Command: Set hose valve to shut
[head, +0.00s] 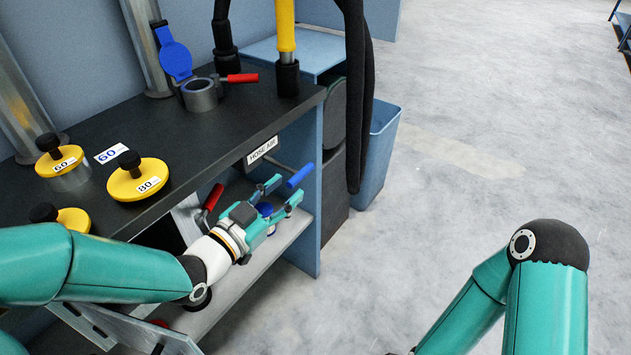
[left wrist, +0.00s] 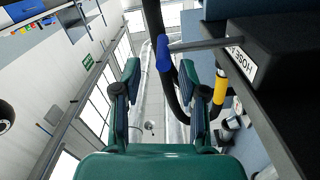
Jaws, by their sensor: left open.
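The hose valve's lever has a blue grip (head: 300,175) on a grey rod, below the "HOSE AIR" label (head: 262,151) under the bench top. In the left wrist view the blue grip (left wrist: 163,53) shows between the fingertip lines, slightly ahead of them. My left gripper (head: 286,188) is open and empty, its fingers pointing toward the grip; it also shows in the left wrist view (left wrist: 160,78). I cannot tell whether a finger touches the grip.
A red-handled lever (head: 212,198) is under the bench near my left wrist. Another red handle (head: 242,78) sits by a grey ring on the dark bench top (head: 200,135). Yellow-topped weights (head: 138,180) stand at left. Black hoses hang beside a blue bin (head: 378,150). The floor at right is clear.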

